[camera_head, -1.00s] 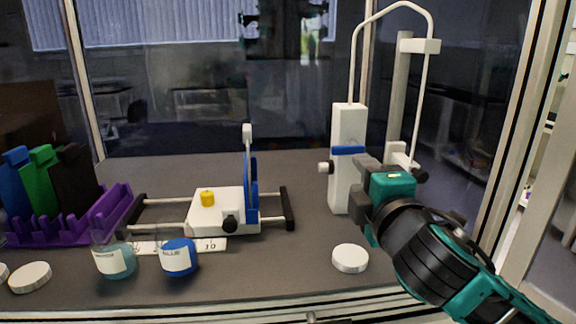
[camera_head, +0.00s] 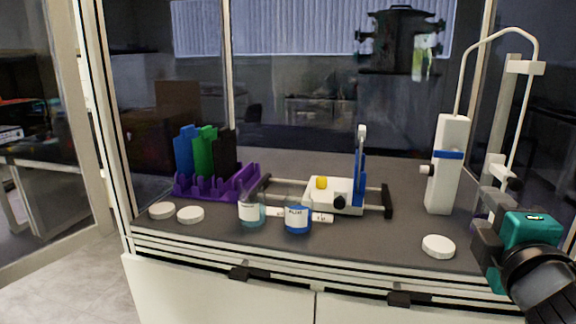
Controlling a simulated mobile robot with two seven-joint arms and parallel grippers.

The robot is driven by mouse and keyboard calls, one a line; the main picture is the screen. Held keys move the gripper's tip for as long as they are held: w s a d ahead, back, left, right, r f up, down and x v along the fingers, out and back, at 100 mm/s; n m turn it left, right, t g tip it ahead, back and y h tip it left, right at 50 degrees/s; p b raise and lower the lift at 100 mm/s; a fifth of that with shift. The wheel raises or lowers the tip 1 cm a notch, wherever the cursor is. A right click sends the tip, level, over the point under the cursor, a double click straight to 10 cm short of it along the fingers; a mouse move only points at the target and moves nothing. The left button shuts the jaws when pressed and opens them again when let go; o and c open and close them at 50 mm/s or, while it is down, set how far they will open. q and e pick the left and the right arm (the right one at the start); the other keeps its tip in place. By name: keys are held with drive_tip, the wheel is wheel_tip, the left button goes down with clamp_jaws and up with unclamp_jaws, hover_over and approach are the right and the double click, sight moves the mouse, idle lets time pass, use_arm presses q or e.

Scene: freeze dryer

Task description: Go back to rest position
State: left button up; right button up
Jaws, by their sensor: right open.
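My right gripper (camera_head: 487,240) is at the right edge of the head view, in front of the bench's right end. It is open, with its dark fingers to the left of the teal wrist body and nothing seen between them. A white upright device with a blue band (camera_head: 447,165) stands just behind and left of it, with a tube looping over its top. A white lid (camera_head: 438,246) lies on the bench to the gripper's left, apart from it. My left gripper is out of view.
The grey bench (camera_head: 380,250) holds a purple rack (camera_head: 215,187) with blue, green and black pieces, two white lids (camera_head: 190,214), two labelled jars (camera_head: 298,219), and a white device with a yellow knob (camera_head: 335,195). Glass panes and frame posts enclose it. Open floor (camera_head: 60,285) is at left.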

drive_tip(key=a+f+m+g+y, duration=0.2)
drive_tip(key=a+f, duration=0.1)
drive_tip(key=f, duration=0.8)
drive_tip(key=a+f+m+g+y, duration=0.2)
drive_tip(key=f+y, duration=0.1)
drive_tip(key=f, duration=0.7)
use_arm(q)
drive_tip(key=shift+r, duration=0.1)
use_arm(e)
drive_tip(key=s+a+f+m+g, duration=0.1)
drive_tip(key=s+a+f+m, duration=0.1)
drive_tip(key=f, duration=0.4)
drive_tip(key=s+a+f+m+y, duration=0.1)
drive_tip(key=s+f+m, duration=0.3)
drive_tip(key=s+f, duration=0.3)
drive_tip(key=s+a+f+m+g, duration=0.1)
drive_tip(key=s+a+f+m, duration=0.1)
drive_tip(key=s+f, duration=0.3)
wheel_tip(320, 180, down, 2)
drive_tip(key=shift+s+a+f+m+g, duration=0.15)
drive_tip(key=shift+a+m+g, duration=0.15)
drive_tip(key=shift+m, duration=0.1)
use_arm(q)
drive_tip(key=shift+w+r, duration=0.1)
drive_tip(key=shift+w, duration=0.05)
